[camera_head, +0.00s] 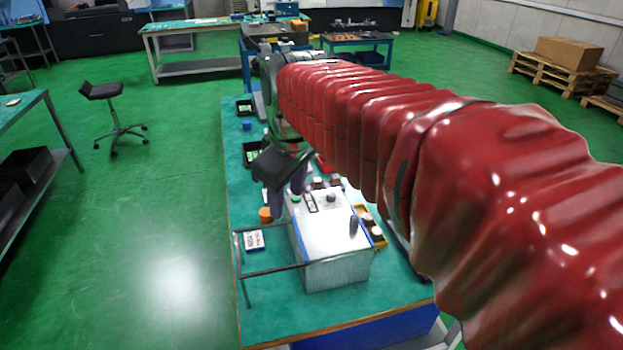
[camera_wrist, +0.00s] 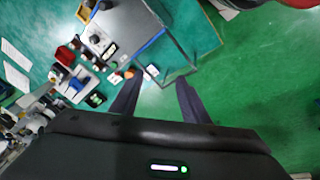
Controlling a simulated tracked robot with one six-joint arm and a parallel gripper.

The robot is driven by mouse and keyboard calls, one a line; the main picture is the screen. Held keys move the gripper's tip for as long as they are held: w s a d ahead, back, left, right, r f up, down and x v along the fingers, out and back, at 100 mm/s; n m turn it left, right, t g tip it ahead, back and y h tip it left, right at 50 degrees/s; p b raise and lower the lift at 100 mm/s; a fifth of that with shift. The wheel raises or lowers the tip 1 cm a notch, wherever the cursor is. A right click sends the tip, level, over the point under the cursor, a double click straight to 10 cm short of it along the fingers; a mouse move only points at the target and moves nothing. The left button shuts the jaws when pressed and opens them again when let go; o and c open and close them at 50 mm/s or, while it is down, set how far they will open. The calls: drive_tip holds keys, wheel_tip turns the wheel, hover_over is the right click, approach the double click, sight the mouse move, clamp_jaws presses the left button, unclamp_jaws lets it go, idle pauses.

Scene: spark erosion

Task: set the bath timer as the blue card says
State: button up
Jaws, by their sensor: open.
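A white box-shaped unit (camera_head: 330,245), which looks like the bath, stands on the green bench. Its top carries a dark round knob (camera_head: 331,198), a dark upright knob or lever (camera_head: 354,224) and a small dark panel; which is the timer, I cannot tell. A small card with a pale face and dark marks (camera_head: 254,240) stands left of the unit; it also shows in the wrist view (camera_wrist: 152,71). My gripper (camera_head: 287,196) is open and empty, above the unit's far left corner. Its fingers (camera_wrist: 157,88) point toward the bench in the wrist view.
A thin metal rail frame (camera_head: 270,271) surrounds the unit's near left side. An orange cylinder (camera_head: 265,214) stands near the card. Black trays (camera_head: 252,153) line the bench's left edge, and a yellow tray (camera_head: 377,236) with round pieces lies right of the unit.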

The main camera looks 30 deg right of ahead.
drive_tip(key=w+d+n+g, duration=0.2)
drive_tip(key=w+d+n, duration=0.3)
drive_tip(key=w+d, duration=0.55)
drive_tip(key=n+g, duration=0.2)
drive_tip(key=n, duration=0.3)
hover_over(332, 195)
wheel_tip(332, 195, down, 6)
drive_tip(key=shift+y, duration=0.3)
drive_tip(key=shift+w, duration=0.1)
wheel_tip(332, 195, down, 14)
drive_tip(key=shift+r, duration=0.1)
drive_tip(key=shift+c, duration=0.5)
drive_tip(key=c, duration=0.9)
drive_tip(key=shift+d, duration=0.15)
drive_tip(key=shift+c, duration=0.3)
